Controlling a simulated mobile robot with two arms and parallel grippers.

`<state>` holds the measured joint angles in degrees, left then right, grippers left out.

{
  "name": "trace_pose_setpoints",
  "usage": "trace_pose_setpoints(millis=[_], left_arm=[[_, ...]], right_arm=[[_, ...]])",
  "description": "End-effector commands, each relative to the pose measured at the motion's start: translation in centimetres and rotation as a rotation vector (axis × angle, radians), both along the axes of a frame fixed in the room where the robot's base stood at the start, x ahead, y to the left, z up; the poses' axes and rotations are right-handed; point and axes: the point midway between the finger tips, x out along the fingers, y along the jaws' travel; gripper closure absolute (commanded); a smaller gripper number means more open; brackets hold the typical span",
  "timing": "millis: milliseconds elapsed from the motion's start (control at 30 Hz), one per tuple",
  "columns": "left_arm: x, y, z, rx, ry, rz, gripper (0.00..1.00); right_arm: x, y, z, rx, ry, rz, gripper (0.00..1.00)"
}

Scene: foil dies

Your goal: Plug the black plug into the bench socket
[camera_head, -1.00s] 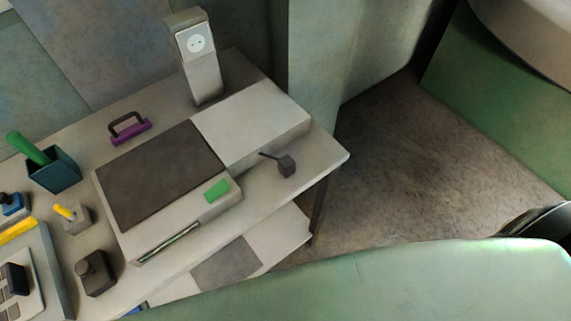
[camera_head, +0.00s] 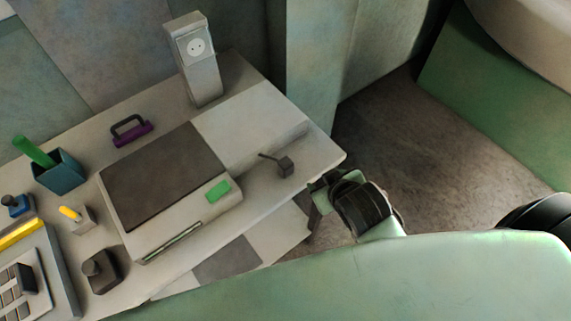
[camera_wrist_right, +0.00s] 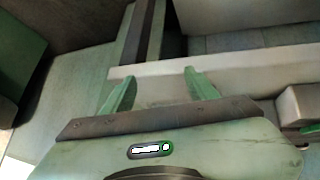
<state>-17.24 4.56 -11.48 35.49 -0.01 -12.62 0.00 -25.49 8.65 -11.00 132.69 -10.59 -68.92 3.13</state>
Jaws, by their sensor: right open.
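The black plug (camera_head: 285,166), a small dark block with a short stub to its left, lies on the bench top (camera_head: 316,158) near its right front edge. The bench socket (camera_head: 197,47) is a pale round face with two holes, high on an upright grey post at the back of the bench. My right gripper (camera_head: 319,190) is just off the bench's right corner, apart from the plug. In the right wrist view its two green fingers (camera_wrist_right: 160,88) are spread with nothing between them. I cannot make out the plug there. My left gripper is not in view.
A dark-topped machine (camera_head: 165,175) with a green button fills the bench middle, beside a low pale block (camera_head: 250,130). A purple handle (camera_head: 132,130), a teal cup (camera_head: 62,172) and a dark knobbed block (camera_head: 100,271) stand left. A lower shelf (camera_head: 285,236) lies below.

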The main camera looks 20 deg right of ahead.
Motion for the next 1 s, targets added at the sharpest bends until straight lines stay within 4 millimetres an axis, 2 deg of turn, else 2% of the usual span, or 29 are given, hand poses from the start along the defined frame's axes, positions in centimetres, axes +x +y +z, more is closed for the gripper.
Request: trace_pose_setpoints(millis=[33,100,267,333,367,400,467,500,567,600,667,700,767,800,867,900,967,1000], left_arm=[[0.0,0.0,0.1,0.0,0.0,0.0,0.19],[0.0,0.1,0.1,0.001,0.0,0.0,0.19],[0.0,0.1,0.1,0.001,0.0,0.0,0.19],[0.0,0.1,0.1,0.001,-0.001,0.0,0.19],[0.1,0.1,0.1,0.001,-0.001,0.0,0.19],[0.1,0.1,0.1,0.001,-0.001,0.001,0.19],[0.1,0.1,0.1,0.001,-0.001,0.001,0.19],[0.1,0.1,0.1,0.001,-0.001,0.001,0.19],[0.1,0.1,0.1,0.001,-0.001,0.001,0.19],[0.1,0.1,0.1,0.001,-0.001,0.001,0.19],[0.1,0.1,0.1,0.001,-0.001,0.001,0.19],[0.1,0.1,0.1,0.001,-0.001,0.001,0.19],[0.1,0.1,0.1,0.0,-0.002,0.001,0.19],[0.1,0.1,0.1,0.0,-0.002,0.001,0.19],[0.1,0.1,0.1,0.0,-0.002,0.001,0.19],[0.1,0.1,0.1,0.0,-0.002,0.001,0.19],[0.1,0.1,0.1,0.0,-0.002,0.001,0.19],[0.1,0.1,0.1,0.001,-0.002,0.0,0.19]], right_arm=[[2.3,0.0,2.5,-0.024,-0.104,0.011,0.42],[5.4,0.4,5.9,-0.059,-0.257,0.033,0.42],[11.2,2.6,14.5,-0.14,-0.624,0.13,0.42],[13.0,4.5,18.9,-0.183,-0.805,0.204,0.42],[13.6,5.7,20.9,-0.202,-0.887,0.245,0.42],[14.1,7.5,23.7,-0.231,-1.005,0.309,0.42],[14.1,10.8,27.7,-0.279,-1.185,0.432,0.42],[13.6,13.3,30.1,-0.313,-1.301,0.53,0.42],[12.1,17.3,32.6,-0.369,-1.461,0.7,0.42],[10.7,19.9,33.6,-0.404,-1.555,0.825,0.42],[8.4,23.6,33.8,-0.464,-1.668,1.033,0.42],[6.9,25.9,33.2,-0.506,-1.724,1.185,0.42],[4.7,28.5,31.2,-0.575,-1.773,1.426,0.42],[3.4,29.8,29.3,-0.624,-1.782,1.597,0.42],[2.0,30.7,25.7,-0.7,-1.746,1.862,0.42],[1.5,30.6,22.9,-0.753,-1.689,2.041,0.42],[1.4,29.4,18.7,-0.832,-1.548,2.305,0.42],[1.8,27.9,16.2,-0.886,-1.425,2.467,0.42]])
